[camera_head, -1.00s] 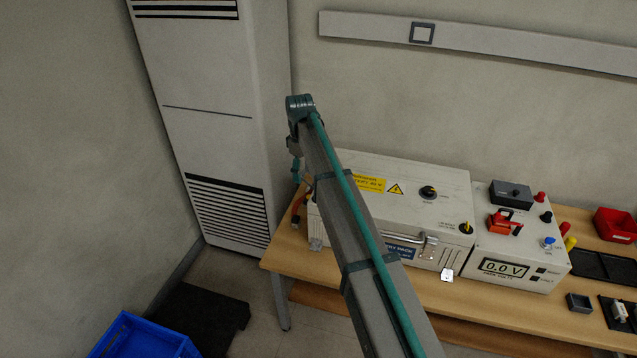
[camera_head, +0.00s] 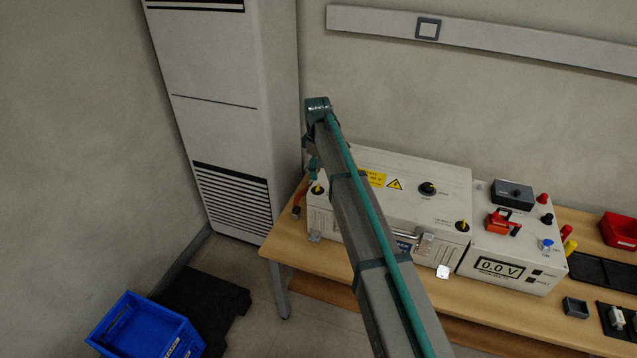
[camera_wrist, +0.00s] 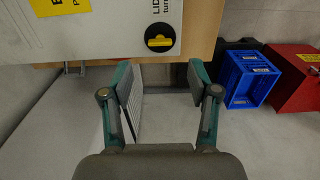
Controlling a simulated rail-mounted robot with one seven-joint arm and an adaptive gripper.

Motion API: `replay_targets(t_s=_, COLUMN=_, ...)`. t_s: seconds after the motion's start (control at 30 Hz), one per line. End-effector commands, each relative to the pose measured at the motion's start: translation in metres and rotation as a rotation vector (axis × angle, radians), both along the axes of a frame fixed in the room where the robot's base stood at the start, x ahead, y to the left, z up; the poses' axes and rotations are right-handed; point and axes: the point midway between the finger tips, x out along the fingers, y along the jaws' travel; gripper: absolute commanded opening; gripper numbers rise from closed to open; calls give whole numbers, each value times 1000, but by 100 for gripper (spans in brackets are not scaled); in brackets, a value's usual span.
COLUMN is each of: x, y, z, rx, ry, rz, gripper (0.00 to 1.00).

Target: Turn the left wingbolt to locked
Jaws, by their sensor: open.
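The left wingbolt, a black disc with a yellow wing, sits at the left front corner of the white battery box lid (camera_head: 400,187). It shows in the head view (camera_head: 317,189), just left of my arm. The wrist view shows a like wingbolt (camera_wrist: 160,40), apparently the same one, its yellow wing lying roughly across the picture, beside a partly cut-off "LID turn" label. My gripper (camera_wrist: 160,82) is open and empty. In the wrist view its fingertips are below the wingbolt, apart from it.
Another yellow-winged wingbolt (camera_head: 463,227) is at the box's right front corner. A meter unit (camera_head: 500,262) reading 0.0 V stands right of the box on the wooden table (camera_head: 292,262). A blue crate (camera_head: 147,325) and a red case (camera_wrist: 293,78) are on the floor.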

Motion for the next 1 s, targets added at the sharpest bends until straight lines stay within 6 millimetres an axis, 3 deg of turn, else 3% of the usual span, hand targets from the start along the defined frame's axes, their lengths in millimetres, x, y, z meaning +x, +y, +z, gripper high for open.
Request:
replay_targets(t_s=0.2, x=-1, y=-1, z=-37, rx=-1, ry=2, rz=-1, gripper=60)
replay_targets(t_s=0.4, x=0, y=-1, z=-60, rx=-1, ry=1, rz=-1, gripper=60)
replay_targets(t_s=0.8, x=0, y=0, z=-69, rx=0, ry=0, rz=-1, gripper=60)
replay_targets(t_s=0.83, x=0, y=0, z=-68, rx=0, ry=0, rz=-1, gripper=59)
replay_targets(t_s=1.0, x=0, y=0, z=-68, rx=0, ry=0, rz=-1, gripper=30)
